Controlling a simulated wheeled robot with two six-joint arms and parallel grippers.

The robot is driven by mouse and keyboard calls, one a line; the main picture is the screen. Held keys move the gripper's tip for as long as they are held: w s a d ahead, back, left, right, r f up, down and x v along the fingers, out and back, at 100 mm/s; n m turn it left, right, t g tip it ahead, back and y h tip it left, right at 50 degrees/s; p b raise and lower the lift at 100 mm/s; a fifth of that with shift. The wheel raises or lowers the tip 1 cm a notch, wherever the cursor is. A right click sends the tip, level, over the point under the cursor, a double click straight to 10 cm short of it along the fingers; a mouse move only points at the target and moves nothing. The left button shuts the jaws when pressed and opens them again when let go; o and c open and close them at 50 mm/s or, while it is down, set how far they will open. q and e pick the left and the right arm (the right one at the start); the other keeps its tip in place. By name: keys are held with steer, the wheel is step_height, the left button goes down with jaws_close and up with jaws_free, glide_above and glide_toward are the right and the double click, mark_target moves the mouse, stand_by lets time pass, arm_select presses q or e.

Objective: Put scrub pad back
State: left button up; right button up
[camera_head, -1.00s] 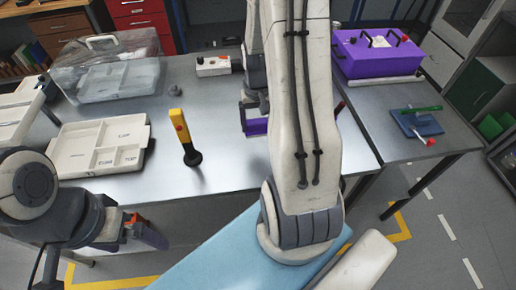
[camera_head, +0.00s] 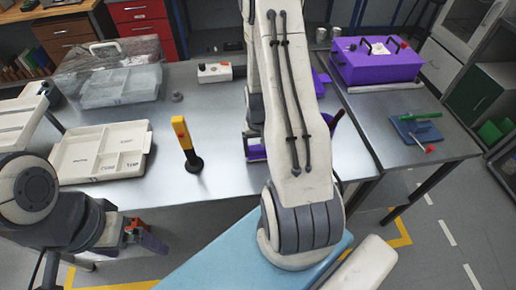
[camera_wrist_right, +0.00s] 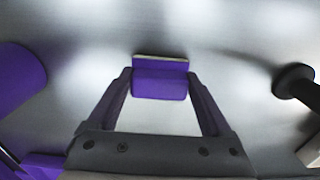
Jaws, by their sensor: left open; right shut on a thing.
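The scrub pad (camera_wrist_right: 160,80), a small purple block with a pale edge, sits between the fingertips of my right gripper (camera_wrist_right: 160,85) in the right wrist view. My right gripper is shut on it, over the bare grey tabletop. In the head view my right arm hides most of this gripper; a purple part shows low at the arm's left side, and I cannot tell whether it is pad or finger. My left gripper (camera_head: 148,238) is open and empty at the lower left, in front of the table edge.
A yellow-and-black tool (camera_head: 184,145) stands on the table (camera_head: 225,170). A compartmented white tray (camera_head: 70,163) and a clear case (camera_head: 118,85) lie left. A purple case (camera_head: 375,65) and blue board (camera_head: 412,130) are right. A purple cylinder (camera_wrist_right: 18,78) is left in the wrist view.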

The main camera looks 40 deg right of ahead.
mark_target(258, 149)
steer(key=o, duration=1.2)
steer(key=shift+f, duration=0.15)
steer(key=shift+o, duration=0.2)
steer(key=shift+r, duration=0.65)
step_height(258, 149, up, 11)
steer(key=b, duration=0.1)
